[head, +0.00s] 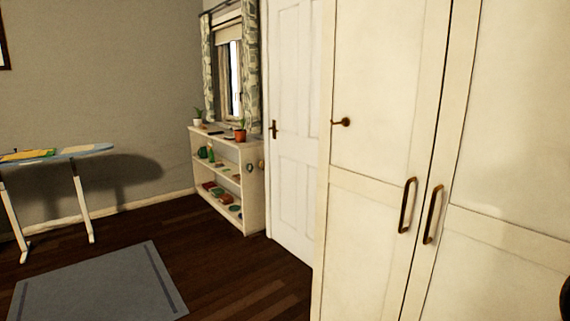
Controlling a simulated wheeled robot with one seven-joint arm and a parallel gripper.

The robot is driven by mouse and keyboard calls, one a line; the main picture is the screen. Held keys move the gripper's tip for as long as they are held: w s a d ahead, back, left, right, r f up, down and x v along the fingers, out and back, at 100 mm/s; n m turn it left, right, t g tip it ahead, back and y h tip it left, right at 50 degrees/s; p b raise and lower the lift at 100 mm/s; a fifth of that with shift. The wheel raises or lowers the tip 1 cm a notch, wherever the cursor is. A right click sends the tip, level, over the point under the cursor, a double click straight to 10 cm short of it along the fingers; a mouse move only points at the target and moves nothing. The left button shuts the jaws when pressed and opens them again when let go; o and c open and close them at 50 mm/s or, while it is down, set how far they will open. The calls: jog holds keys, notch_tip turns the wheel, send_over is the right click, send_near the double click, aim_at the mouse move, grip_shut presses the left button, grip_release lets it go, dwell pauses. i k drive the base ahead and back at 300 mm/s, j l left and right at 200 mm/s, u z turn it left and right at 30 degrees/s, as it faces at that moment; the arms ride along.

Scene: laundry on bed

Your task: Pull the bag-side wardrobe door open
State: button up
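The cream wardrobe fills the right side of the head view. Its left door (375,100) and right door (515,130) both look shut, with a narrow dark seam between them. The left door has a bronze bar handle (407,206) near the seam and a small brass peg or hook (342,122) higher up. The right door has a matching upright handle (433,214) just across the seam. No bag is in view, so I cannot tell which door is the bag-side one. My gripper is not in view.
A white panelled room door (294,150) stands left of the wardrobe. Beyond it is a low white shelf (228,146) with plants and small items. An ironing board (75,153) stands at far left. A grey-blue rug (95,285) lies on open wooden floor.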

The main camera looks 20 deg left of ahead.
aim_at(384, 62)
jog(key=u, duration=0.4)
jog(key=i+u, duration=0.75)
jog(key=i+l, duration=0.05)
